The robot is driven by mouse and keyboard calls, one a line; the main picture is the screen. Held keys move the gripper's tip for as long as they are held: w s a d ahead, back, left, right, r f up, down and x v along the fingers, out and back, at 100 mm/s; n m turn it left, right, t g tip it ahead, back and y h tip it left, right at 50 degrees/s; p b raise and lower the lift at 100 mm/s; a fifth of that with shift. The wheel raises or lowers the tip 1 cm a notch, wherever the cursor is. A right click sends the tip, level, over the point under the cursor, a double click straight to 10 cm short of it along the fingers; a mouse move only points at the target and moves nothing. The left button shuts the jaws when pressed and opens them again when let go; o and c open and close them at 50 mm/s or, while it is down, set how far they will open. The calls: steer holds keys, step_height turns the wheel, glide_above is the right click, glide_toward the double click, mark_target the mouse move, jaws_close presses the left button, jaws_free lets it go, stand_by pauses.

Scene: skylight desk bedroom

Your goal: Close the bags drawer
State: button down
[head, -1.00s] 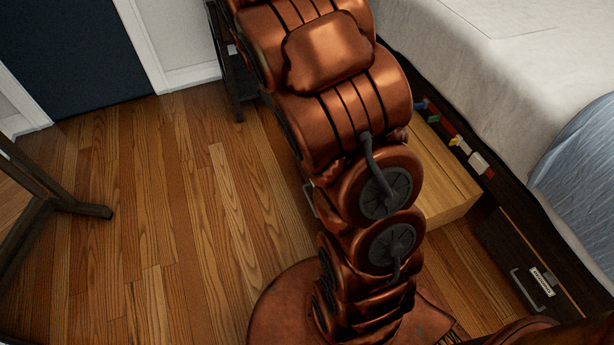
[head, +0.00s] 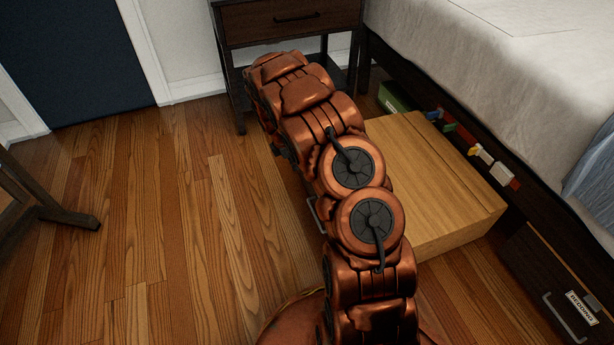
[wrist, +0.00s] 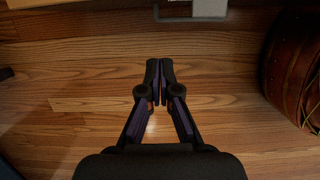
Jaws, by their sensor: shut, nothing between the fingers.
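The pulled-out drawer (head: 440,185) under the bed shows as a pale wooden box in the head view, sticking out over the floor. I take it for the bags drawer, but I cannot read a label on it. Part of its handle (head: 317,211) shows beside my arm, which hides most of its front. In the wrist view, a pale edge and a grey metal piece (wrist: 195,9), seemingly the drawer's front and handle, show at the top. My gripper (wrist: 160,64) is shut and empty over the floor, apart from that edge. The head view does not show its fingers clearly.
A closed drawer with a bedding label (head: 580,308) is at the right of the bed base. A dark nightstand (head: 285,22) stands behind my arm. Small coloured items (head: 480,153) lie along the bed's dark edge.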

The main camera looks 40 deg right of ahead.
steer(key=s+d+f+b, duration=0.1)
steer(key=d+f+b, duration=0.4)
steer(key=f, duration=0.4)
steer(key=shift+s+d+f, duration=0.15)
steer(key=shift+s+d, duration=0.2)
steer(key=shift+d, duration=0.2)
steer(key=shift+d, duration=0.1)
